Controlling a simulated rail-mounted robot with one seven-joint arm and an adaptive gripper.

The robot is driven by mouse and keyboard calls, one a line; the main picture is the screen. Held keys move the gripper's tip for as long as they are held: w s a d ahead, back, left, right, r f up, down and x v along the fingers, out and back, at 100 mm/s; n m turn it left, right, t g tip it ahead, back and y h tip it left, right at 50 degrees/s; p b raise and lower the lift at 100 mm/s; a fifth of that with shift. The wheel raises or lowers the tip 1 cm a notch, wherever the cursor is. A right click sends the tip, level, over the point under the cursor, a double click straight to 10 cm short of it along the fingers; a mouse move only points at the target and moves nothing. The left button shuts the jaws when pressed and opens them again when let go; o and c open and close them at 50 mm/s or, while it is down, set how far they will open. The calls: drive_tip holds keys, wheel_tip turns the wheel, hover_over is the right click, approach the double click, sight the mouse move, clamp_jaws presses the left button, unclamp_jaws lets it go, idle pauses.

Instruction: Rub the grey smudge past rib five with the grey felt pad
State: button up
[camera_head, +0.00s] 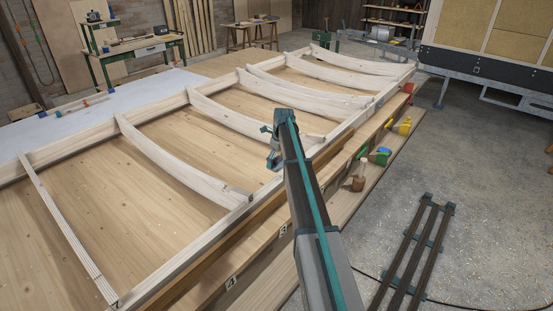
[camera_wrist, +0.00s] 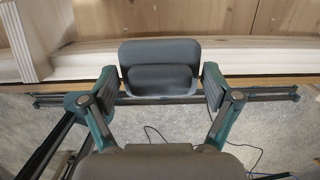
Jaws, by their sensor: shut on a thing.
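In the wrist view my gripper (camera_wrist: 160,88) is shut on the grey felt pad (camera_wrist: 160,52), a dark grey rounded block between its two fingers. The pad shows over a pale wooden rail and the floor. In the head view my arm reaches over the near rail of the wooden frame, and my gripper (camera_head: 272,150) is near the middle of the panel. My arm hides part of the panel there, and the pad cannot be made out in this view. Several pale curved ribs (camera_head: 175,163) cross the panel. I cannot make out the grey smudge in either view.
The near rail (camera_head: 195,253) and raised ribs edge the wooden panel. Number tags (camera_head: 232,282) mark the bench side. A dark rack (camera_head: 413,250) lies on the floor at right.

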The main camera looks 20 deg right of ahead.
sight(279, 170)
wheel_tip(279, 170, down, 4)
drive_tip(key=shift+f+b, duration=0.25)
drive_tip(key=shift+b, duration=0.6)
drive_tip(key=shift+s+d, duration=0.1)
drive_tip(key=shift+s, duration=0.25)
drive_tip(key=shift+c, duration=0.5)
drive_tip(key=shift+s+d+f, duration=0.15)
drive_tip(key=shift+s+d, duration=0.05)
drive_tip(key=shift+s, duration=0.15)
drive_tip(key=shift+s+d, duration=0.3)
drive_tip(key=shift+s, duration=0.2)
drive_tip(key=shift+s+d, duration=0.25)
drive_tip(key=shift+s, duration=0.25)
drive_tip(key=w, duration=0.1)
drive_tip(key=w+a, duration=0.1)
drive_tip(key=w, duration=0.1)
drive_tip(key=shift+w+a, duration=0.2)
drive_tip(key=shift+a, duration=0.1)
drive_tip(key=shift+r+p, duration=1.75)
drive_tip(key=shift+r, duration=2.35)
